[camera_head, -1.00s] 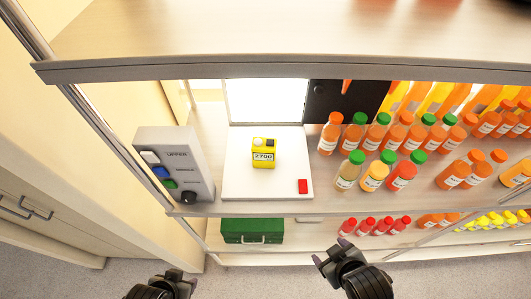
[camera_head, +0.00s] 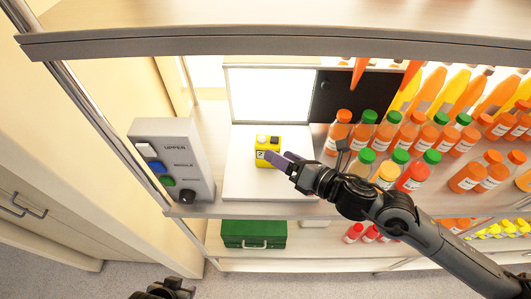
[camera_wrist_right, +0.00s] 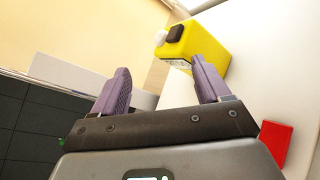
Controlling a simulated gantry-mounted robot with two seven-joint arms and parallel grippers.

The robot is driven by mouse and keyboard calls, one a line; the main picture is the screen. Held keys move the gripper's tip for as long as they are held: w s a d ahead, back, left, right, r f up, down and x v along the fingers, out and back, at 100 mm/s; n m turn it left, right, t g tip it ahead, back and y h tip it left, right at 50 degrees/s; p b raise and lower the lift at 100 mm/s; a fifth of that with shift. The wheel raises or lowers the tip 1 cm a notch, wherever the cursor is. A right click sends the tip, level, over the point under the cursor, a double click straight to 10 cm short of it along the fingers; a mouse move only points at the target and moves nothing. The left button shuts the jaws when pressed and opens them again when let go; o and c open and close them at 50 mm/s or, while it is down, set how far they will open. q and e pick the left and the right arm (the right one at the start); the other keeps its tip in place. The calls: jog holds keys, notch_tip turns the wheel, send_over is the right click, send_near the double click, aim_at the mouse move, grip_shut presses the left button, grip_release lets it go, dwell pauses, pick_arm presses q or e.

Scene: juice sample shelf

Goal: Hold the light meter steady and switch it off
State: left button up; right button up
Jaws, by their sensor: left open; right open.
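The light meter (camera_head: 268,143) is a small yellow box on the white panel of the shelf. It has a white dome and a dark button on top; the right finger partly hides its front label. In the right wrist view the meter (camera_wrist_right: 205,42) is just beyond the right-hand finger. My right gripper (camera_head: 281,158) is open, its purple fingers at the meter's front right, with nothing between them. I cannot tell whether a finger touches the meter. My left gripper (camera_head: 165,289) is only partly visible at the bottom edge, low and away from the shelf.
A grey switch box (camera_head: 178,150) with white, blue and green buttons stands left of the panel (camera_head: 236,180). Juice bottles (camera_head: 412,177) crowd the right, close to my right arm. A red block (camera_wrist_right: 277,142) shows in the wrist view. A green case (camera_head: 253,232) is below.

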jog(key=d+n+g, duration=0.1)
jog(key=n, duration=0.2)
jog(key=f+n+g+p, duration=0.1)
jog(key=n, duration=0.1)
jog(key=w+d+n+g+h+p, duration=0.1)
jog(key=n, duration=0.2)
jog(key=shift+w+d+f+n, duration=0.1)
jog(key=shift+d+f+n, duration=0.2)
jog(key=shift+d+f, duration=0.05)
jog(key=shift+w+d+f+n, duration=0.15)
jog(key=shift+d+f+n, duration=0.25)
jog(key=shift+d+n, duration=0.25)
jog(key=shift+w+a+f+g, duration=0.2)
jog(key=shift+a+f+g, duration=0.1)
jog(key=shift+a+f, duration=0.1)
jog(key=b+x, duration=0.4)
jog(key=x, duration=0.3)
jog(key=shift+f, duration=0.15)
jog(key=shift+b+x, duration=0.55)
jog(key=shift+x, duration=0.25)
jog(key=shift+w, duration=0.15)
jog(key=c, duration=0.6)
